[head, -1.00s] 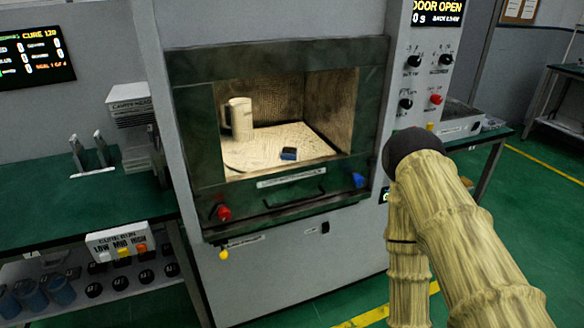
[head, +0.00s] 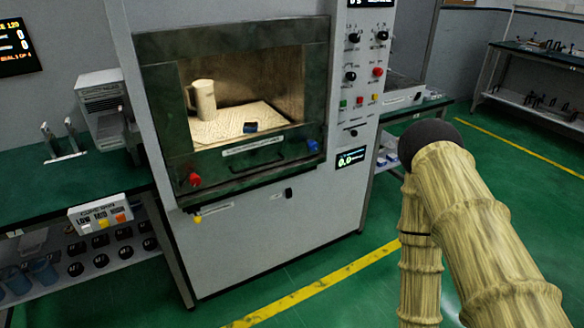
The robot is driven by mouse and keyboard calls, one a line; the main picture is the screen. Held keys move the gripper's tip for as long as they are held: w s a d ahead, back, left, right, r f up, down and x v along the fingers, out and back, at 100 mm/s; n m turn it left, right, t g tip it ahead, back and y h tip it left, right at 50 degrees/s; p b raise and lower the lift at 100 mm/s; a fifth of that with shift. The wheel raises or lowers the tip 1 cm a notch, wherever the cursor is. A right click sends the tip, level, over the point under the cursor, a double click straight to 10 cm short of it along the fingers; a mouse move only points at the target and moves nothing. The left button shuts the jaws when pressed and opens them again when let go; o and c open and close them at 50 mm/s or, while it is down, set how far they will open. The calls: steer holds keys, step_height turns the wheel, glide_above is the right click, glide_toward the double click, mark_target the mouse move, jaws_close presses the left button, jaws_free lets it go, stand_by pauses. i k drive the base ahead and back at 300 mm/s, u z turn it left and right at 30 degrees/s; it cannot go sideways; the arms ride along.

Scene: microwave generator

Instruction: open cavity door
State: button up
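The microwave generator (head: 270,240) is a grey cabinet left of centre. Its cavity door (head: 168,100) is a dark green frame around a window-like opening, with a dark bar handle (head: 257,163) along its lower part. A red knob (head: 194,180) and a blue knob (head: 313,146) sit at the lower corners. The lit cavity shows a pale mug (head: 203,98) and a small dark blue block (head: 250,127) on a light floor. I cannot tell whether glass covers the opening. My arm is at the right, apart from the door; my gripper is out of view.
A control panel (head: 362,70) with knobs and buttons is right of the door. A green bench (head: 75,182) with a grey device (head: 104,108) stands at left. Another bench (head: 545,55) is at the far right. Green floor (head: 330,300) is clear in front.

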mark_target(158, 51)
steer(key=z, duration=0.4)
steer(key=i, duration=0.7)
steer(key=u, duration=1.35)
